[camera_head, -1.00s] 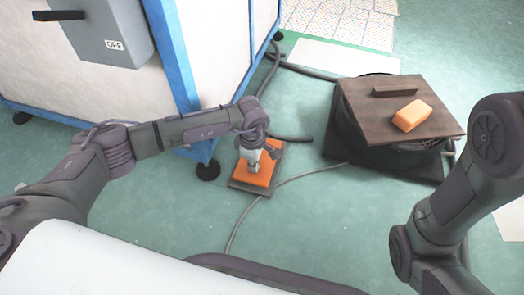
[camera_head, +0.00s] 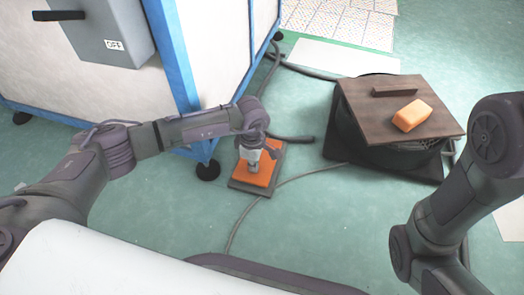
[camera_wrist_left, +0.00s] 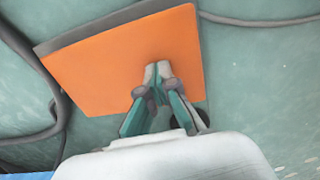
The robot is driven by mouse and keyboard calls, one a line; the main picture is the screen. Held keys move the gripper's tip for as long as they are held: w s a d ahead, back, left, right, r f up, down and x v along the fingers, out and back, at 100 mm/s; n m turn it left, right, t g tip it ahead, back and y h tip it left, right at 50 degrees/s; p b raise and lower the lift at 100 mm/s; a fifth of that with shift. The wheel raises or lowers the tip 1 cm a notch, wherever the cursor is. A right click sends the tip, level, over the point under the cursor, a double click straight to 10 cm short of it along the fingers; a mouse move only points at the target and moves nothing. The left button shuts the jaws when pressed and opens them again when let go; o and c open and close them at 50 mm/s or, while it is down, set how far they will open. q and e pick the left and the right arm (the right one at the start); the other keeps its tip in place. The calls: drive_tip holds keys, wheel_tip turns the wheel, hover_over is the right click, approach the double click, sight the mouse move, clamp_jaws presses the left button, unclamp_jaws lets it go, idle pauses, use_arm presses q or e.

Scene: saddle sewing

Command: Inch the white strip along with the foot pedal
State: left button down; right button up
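The foot pedal is an orange plate (camera_head: 263,179) on a dark base on the floor, with a cable running from it. My left gripper (camera_head: 253,168) points down over the pedal. In the left wrist view, its fingertips (camera_wrist_left: 158,70) are together with nothing between them, at or just above the orange plate (camera_wrist_left: 105,65). I cannot tell whether they touch it. My right arm shows at the right, but its gripper is out of view. I cannot identify the white strip for certain; a flat white sheet (camera_head: 345,57) lies on the floor at the back.
A blue-edged white cabinet (camera_head: 215,50) with a grey switch box marked OFF (camera_head: 112,35) stands at the left. A round dark drum (camera_head: 365,145) with a brown board (camera_head: 365,110) and an orange block (camera_head: 412,115) on top stands right of the pedal. Cables (camera_head: 305,74) cross the floor.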

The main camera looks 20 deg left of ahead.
use_arm(q)
drive_tip(key=shift+r+p, duration=2.65)
drive_tip(key=shift+r, duration=0.45)
drive_tip(key=shift+f, duration=0.1)
wheel_tip(320, 180, up, 8)
drive_tip(key=shift+f, duration=0.25)
